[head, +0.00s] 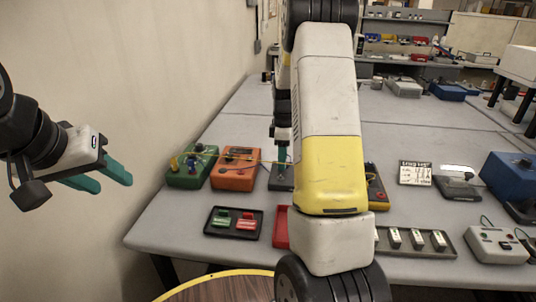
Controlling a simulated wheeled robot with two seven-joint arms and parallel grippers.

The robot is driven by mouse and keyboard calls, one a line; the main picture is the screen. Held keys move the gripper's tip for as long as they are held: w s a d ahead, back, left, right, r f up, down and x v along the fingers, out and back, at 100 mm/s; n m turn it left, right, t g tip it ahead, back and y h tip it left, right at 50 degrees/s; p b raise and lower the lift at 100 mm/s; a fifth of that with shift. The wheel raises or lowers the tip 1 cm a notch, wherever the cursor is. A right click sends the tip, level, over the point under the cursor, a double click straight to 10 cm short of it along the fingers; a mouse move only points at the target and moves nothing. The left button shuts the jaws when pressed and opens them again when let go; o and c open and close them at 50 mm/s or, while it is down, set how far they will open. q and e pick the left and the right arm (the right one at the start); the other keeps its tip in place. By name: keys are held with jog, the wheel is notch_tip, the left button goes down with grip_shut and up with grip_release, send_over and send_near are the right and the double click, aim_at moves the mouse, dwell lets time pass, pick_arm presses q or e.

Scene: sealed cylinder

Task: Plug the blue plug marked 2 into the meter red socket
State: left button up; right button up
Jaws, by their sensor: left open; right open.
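An orange box with a small dark display (236,169), possibly the meter, stands at the left of the table. A green box (191,167) with knobs and a small blue part stands left of it. I cannot make out a plug marked 2 or a red socket. My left gripper (115,178) is open and empty in the air, left of the table. My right arm crosses the middle of the view and hides much of the table. My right gripper (282,155) shows only partly behind it, with a teal finger over a dark grey device (280,178).
A black tray (208,226) holds a green and a red piece; another tray (385,249) holds several white pieces. A yellow box (376,190) is partly hidden. A thin yellow cable runs right from the green box. A blue box (510,176) and a white device (495,244) stand right.

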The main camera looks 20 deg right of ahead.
dwell(0.4)
grip_shut()
dwell(1.4)
jog(key=shift+r, duration=3)
jog(key=shift+d, duration=0.1)
